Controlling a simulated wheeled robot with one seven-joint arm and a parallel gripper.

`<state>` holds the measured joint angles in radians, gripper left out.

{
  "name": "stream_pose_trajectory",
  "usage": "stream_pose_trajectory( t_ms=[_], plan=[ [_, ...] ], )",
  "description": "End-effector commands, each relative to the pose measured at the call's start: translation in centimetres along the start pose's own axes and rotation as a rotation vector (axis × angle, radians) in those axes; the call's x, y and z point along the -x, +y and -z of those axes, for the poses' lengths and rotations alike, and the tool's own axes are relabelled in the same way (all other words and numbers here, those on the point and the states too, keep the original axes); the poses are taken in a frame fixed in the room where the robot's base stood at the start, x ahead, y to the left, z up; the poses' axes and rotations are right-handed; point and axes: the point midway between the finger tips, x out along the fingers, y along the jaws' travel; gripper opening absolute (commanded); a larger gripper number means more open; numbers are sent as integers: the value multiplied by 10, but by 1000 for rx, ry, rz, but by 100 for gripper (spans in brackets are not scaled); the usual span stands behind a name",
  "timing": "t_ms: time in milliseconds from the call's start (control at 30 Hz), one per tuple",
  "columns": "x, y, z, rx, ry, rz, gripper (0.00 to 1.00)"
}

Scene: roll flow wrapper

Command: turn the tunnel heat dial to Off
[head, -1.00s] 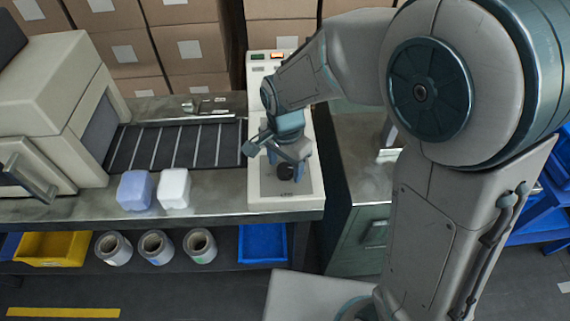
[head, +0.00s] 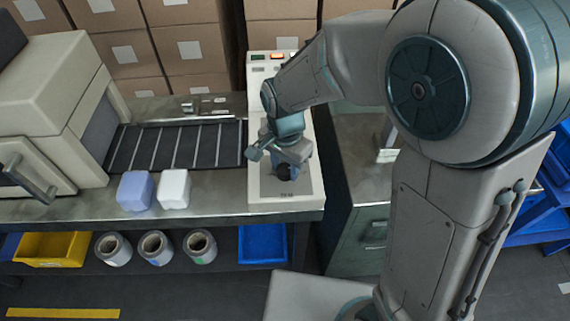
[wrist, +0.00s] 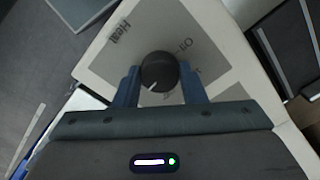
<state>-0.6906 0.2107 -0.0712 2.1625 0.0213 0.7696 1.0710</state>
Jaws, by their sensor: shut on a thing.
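The tunnel heat dial is a round black knob (wrist: 159,68) with a white pointer line, on a grey plate. In the wrist view the pointer aims to the lower left, away from the printed "Off" label at the upper right of the knob. "Heat" is printed at the upper left. Another label right of the knob is partly hidden by a finger. My gripper (wrist: 160,78) is shut on the dial, one blue finger on each side. In the head view the dial (head: 284,173) shows dark below my gripper (head: 286,165), partly covered by it.
The dial sits on a pale control panel (head: 257,198) at the bench's right end. A roller conveyor (head: 180,145) lies to its left, with a blue block (head: 135,191) and a white block (head: 174,188) in front. Stacked boxes (head: 190,70) stand behind.

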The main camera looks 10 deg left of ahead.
Motion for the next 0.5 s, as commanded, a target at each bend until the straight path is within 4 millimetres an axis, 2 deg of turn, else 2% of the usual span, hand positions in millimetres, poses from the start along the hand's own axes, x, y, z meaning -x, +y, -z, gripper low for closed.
stream_pose_trajectory(
  t_ms=[500],
  plan=[
    [1, 0, 1, 441, 1, 3, 14]
  ],
)
